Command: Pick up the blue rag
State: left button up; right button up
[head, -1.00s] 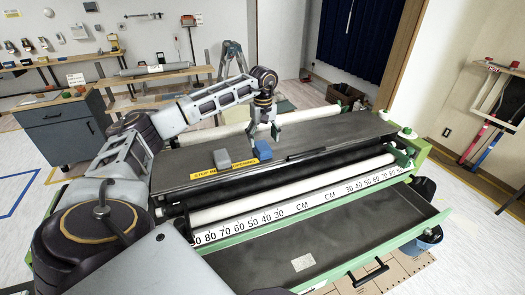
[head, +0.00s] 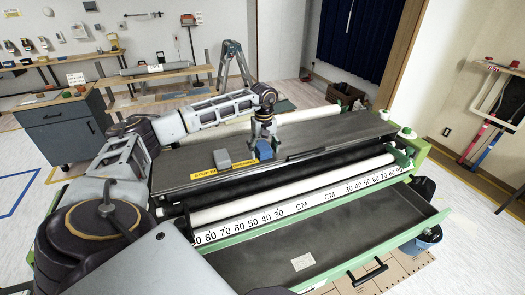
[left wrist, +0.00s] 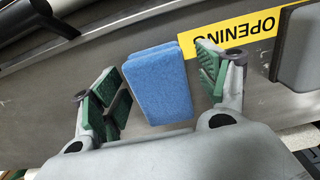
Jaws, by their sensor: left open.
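The blue rag (head: 264,150) is a folded block lying on the dark top of the paster machine (head: 330,131), beside a yellow label. In the left wrist view the rag (left wrist: 159,84) lies between the two green-padded fingers of my left gripper (left wrist: 160,95), with a gap on each side. In the head view my left gripper (head: 264,140) points down just above and behind the rag. It is open and holds nothing. My right gripper does not show.
A grey block (head: 222,158) lies just left of the rag. The yellow warning label (head: 224,170) runs along the front edge. A white roller with a CM scale (head: 300,202) and an open tray (head: 330,238) lie in front. The right part of the top is clear.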

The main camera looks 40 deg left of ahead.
aim_at(264, 147)
pick_arm(q)
jog(key=c, duration=1.1)
jog(key=shift+r, duration=5)
jog(key=o, duration=0.5)
jog(key=c, duration=0.5)
